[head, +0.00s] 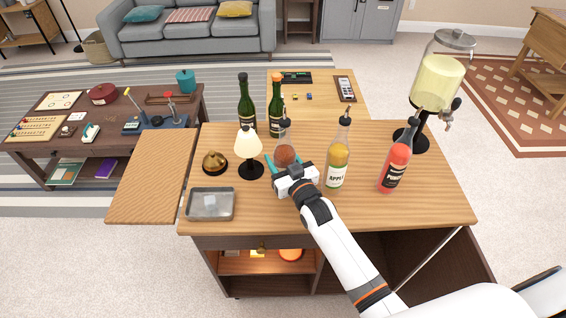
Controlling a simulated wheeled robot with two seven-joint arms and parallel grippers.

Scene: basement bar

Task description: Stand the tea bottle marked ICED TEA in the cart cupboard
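My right gripper (286,164), with teal fingers, is around a clear bottle of reddish-brown liquid (285,150) on the cart top (245,218). The bottle is upright. Its label is hidden behind the gripper, and I cannot tell whether the fingers press on it. Beside it stand a yellow bottle marked APPLE (338,155) and a red bottle with a dark label (396,163). The cart cupboard (370,246) is under the right part of the top, partly hidden by my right arm. Its door (464,262) seems to stand open. My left gripper is out of view.
A small lamp (249,146), a brass bell (214,162), a grey tray (210,204) and two dark bottles (246,104) stand at the left. A drink dispenser (436,82) stands at the back right. The cart top's front right is mostly clear.

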